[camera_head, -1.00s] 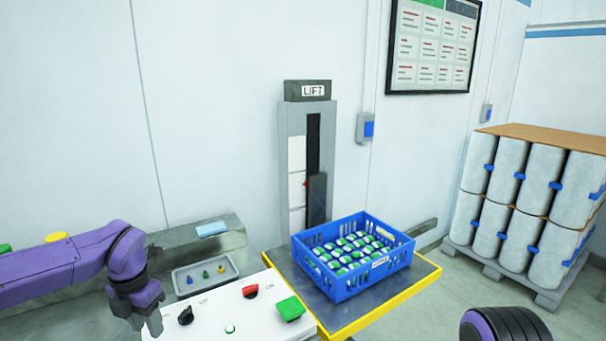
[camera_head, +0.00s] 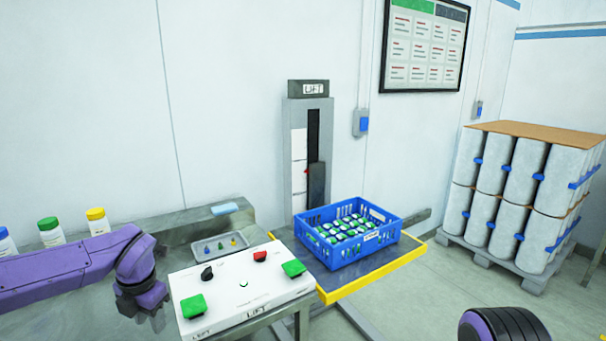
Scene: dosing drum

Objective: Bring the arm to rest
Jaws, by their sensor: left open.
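My left arm comes in from the left, purple, and its gripper (camera_head: 150,314) hangs pointing down just left of the white lift control panel (camera_head: 240,296). Its jaws are open and small in view, with nothing seen between them. The panel carries two green buttons, a black knob (camera_head: 207,273), a red knob (camera_head: 260,256) and a small white button. Only a dark and purple rounded part of my right arm shows at the bottom right; its gripper is out of view.
A blue crate (camera_head: 362,254) of green-and-white items sits on the yellow-edged lift platform (camera_head: 377,279). Behind it stands the lift column (camera_head: 297,150). A grey tray (camera_head: 221,248) and several capped bottles, one green-capped (camera_head: 51,236), are on the bench. Wrapped drums (camera_head: 497,165) stand on a pallet at right.

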